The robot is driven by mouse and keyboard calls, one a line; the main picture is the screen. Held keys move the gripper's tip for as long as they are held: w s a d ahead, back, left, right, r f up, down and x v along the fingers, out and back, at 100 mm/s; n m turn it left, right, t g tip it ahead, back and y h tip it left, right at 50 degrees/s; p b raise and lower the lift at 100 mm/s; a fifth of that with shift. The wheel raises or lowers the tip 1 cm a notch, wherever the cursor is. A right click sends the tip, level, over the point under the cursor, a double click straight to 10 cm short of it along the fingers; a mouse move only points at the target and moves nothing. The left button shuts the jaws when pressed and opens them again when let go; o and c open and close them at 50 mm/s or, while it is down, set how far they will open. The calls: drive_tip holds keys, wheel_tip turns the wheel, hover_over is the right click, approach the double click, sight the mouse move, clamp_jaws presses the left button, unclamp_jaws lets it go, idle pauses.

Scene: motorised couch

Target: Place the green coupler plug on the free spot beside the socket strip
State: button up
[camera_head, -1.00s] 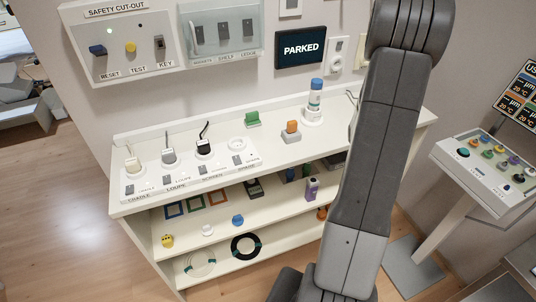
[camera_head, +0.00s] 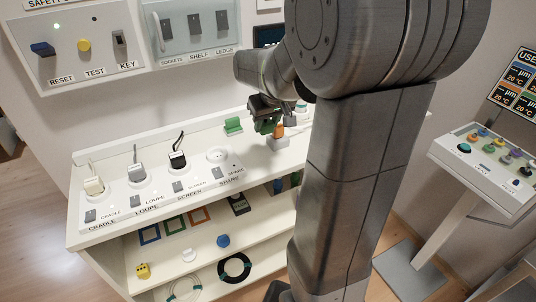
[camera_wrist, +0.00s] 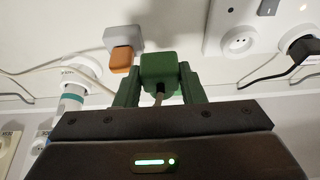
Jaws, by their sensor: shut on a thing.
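The green coupler plug (camera_wrist: 158,68) is between the two green fingers of my gripper (camera_wrist: 158,88) in the wrist view, with a cord end toward the camera. In the head view my gripper (camera_head: 266,122) is low over the back of the white counter, just behind and left of an orange-and-grey plug (camera_head: 278,137). The fingers partly hide the held plug there, and I cannot tell whether it touches the counter. The white socket strip (camera_head: 150,198) is left of my gripper. Its right-end round socket (camera_head: 217,155) is empty. Bare counter (camera_head: 252,160) lies beside that end.
Plugs with cords fill the other strip sockets, including a black one (camera_head: 177,160). A white plug with a teal band (camera_wrist: 72,100) shows left in the wrist view. Shelves lie below the counter.

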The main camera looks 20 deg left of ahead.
sight(264, 157)
wheel_tip(264, 157, down, 10)
drive_tip(key=shift+s+a+r, duration=0.1)
drive_tip(key=shift+s+r, duration=0.05)
idle(0.3)
drive_tip(key=shift+f, duration=0.2)
drive_tip(key=o, duration=1)
drive_tip(key=shift+r, duration=0.1)
drive_tip(key=shift+r, duration=0.35)
drive_tip(key=v, duration=1.1)
drive_tip(key=shift+s+d+r, duration=0.1)
drive_tip(key=shift+d+r, duration=0.15)
